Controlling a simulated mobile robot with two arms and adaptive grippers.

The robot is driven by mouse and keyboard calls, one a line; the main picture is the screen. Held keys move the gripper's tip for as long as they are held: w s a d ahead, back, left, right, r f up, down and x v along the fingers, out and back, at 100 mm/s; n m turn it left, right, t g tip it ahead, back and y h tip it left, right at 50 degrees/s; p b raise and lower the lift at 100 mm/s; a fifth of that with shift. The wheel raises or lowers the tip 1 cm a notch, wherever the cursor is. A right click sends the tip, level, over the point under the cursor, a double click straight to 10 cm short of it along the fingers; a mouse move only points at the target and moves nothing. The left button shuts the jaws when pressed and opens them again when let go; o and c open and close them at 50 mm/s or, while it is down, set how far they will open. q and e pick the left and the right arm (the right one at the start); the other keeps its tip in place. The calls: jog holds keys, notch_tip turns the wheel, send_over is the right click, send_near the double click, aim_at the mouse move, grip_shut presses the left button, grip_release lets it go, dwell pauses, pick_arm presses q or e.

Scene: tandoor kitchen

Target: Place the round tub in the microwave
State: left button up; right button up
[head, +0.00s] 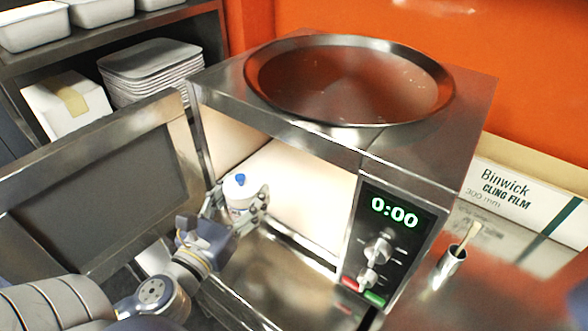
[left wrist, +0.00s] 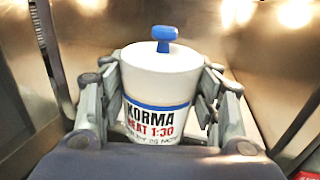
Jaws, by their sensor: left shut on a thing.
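The round tub (head: 240,190) is white with a blue knob on its lid. In the left wrist view the tub (left wrist: 162,80) carries a label reading "KORMA HEAT 1:30". My left gripper (head: 236,212) is shut on it, one finger on each side, and holds it upright at the microwave's opening. The microwave (head: 420,165) is steel with its door (head: 95,190) swung open to the left. Its inside is lit and pale. Its display reads 0:00, with knobs and red and green buttons below. My right gripper does not show.
A wide metal pan (head: 350,80) sits on top of the microwave. A cling film box (head: 520,190) and a small metal cup (head: 450,262) stand to its right. Shelves at the left hold stacked trays (head: 150,75) and a white box (head: 68,105). The visible microwave interior looks empty.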

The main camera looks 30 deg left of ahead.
pick_arm(q)
jog(key=w+d+b, duration=0.3)
jog(key=w+b, duration=0.2)
jog(key=w, duration=1.4)
notch_tip(320, 180, down, 6)
jog(key=shift+f+b, duration=0.15)
jog(key=shift+b, duration=0.45)
jog(key=shift+w+d+f, duration=0.1)
jog(key=shift+w+f, duration=0.1)
jog(key=shift+w, duration=0.1)
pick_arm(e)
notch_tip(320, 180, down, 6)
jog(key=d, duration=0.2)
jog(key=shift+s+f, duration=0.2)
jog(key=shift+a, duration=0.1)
